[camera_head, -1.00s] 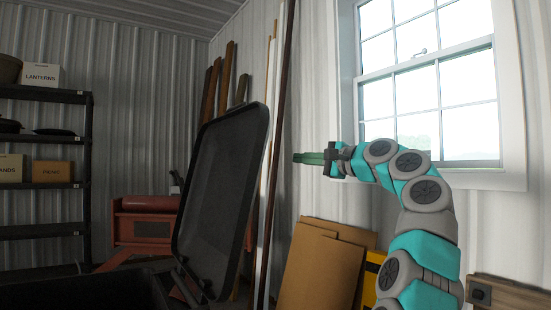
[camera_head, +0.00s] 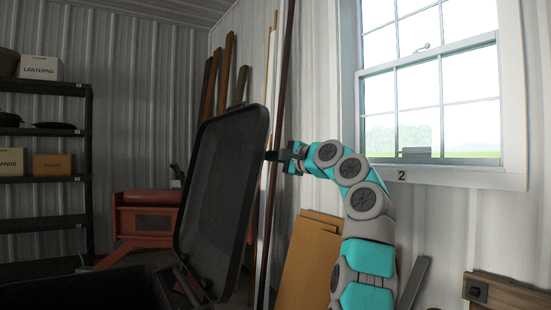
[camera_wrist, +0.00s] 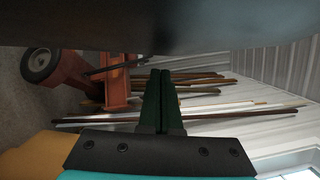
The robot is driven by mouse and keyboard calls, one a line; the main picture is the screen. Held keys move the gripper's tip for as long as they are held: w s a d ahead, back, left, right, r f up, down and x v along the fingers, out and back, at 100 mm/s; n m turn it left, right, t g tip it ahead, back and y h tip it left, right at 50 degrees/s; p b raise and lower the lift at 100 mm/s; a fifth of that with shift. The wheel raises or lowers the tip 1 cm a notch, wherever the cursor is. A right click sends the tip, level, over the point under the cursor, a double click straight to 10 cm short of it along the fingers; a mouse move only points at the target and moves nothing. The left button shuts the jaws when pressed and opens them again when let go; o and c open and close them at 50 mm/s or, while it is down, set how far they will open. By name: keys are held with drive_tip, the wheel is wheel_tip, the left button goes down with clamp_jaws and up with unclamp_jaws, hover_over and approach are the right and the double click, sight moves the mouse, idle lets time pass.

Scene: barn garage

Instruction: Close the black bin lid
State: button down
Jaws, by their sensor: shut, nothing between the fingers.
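The black bin lid (camera_head: 222,200) stands open, nearly upright, in the head view. It is hinged above the black bin (camera_head: 85,290) at the lower left, of which only the top part shows. My gripper (camera_head: 270,156) is shut and empty, at the right edge of the lid in the upper half. In the wrist view the gripper's green fingers (camera_wrist: 159,100) are together, and the dark lid (camera_wrist: 160,28) fills the top of the picture just past their tips. I cannot tell whether the fingertips touch the lid.
A red machine (camera_head: 145,220) stands behind the lid. Long boards and poles (camera_head: 226,75) lean on the wall, with cardboard sheets (camera_head: 308,262) below my arm. A black shelf (camera_head: 45,180) with boxes is at the left. A window (camera_head: 430,90) is at the right.

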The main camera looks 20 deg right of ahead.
drive_tip(key=shift+s+a+r, duration=0.1)
drive_tip(key=shift+s+a, duration=0.05)
drive_tip(key=shift+a, duration=0.35)
drive_tip(key=shift+r, duration=0.1)
drive_tip(key=shift+a+r, duration=0.45)
drive_tip(key=shift+r, duration=0.4)
drive_tip(key=shift+a, duration=0.1)
drive_tip(key=shift+a, duration=0.1)
